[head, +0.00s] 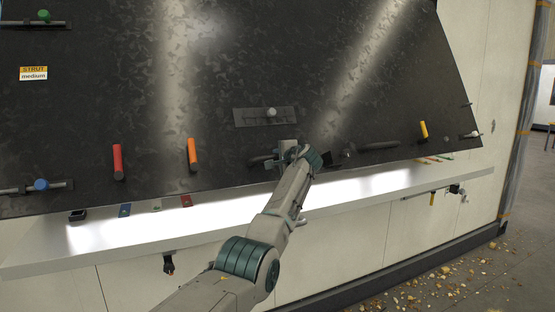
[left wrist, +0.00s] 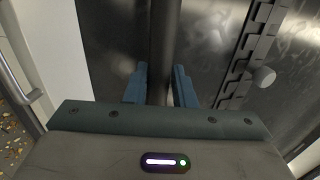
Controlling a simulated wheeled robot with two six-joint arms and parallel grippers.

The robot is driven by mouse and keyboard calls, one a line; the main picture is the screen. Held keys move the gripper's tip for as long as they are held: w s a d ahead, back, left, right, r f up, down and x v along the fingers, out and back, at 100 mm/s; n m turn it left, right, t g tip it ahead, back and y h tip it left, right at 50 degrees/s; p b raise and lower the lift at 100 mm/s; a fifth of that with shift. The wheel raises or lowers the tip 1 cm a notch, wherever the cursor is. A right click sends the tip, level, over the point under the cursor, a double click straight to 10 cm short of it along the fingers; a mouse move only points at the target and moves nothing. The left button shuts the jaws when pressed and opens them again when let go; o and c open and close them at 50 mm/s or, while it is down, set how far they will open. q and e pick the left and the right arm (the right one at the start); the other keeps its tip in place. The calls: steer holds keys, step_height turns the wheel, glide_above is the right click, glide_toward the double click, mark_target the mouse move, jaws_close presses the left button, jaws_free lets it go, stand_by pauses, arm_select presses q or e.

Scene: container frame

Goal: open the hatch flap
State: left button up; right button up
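The hatch flap (head: 230,75) is a large dark mottled panel filling the upper head view. Its lower edge runs above a white ledge; I cannot tell whether it stands ajar. A dark handle bar (head: 370,148) runs along the flap's lower middle. It also shows upright in the left wrist view (left wrist: 164,40). My left gripper (head: 288,155) is at this bar. In the left wrist view, its two teal fingers (left wrist: 160,85) stand close on either side of the bar and appear shut on it. The arm hides part of the bar. My right gripper is not in view.
Red (head: 117,160), orange (head: 193,153) and yellow (head: 424,131) grips stand on the flap. Bolts with blue (head: 41,185), green (head: 44,15) and white (head: 476,134) knobs sit near its sides. The white ledge (head: 250,210) juts out below. Debris (head: 450,280) litters the floor at right.

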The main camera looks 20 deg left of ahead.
arm_select(q)
steer(key=shift+o, duration=1.2)
steer(key=shift+r, duration=0.1)
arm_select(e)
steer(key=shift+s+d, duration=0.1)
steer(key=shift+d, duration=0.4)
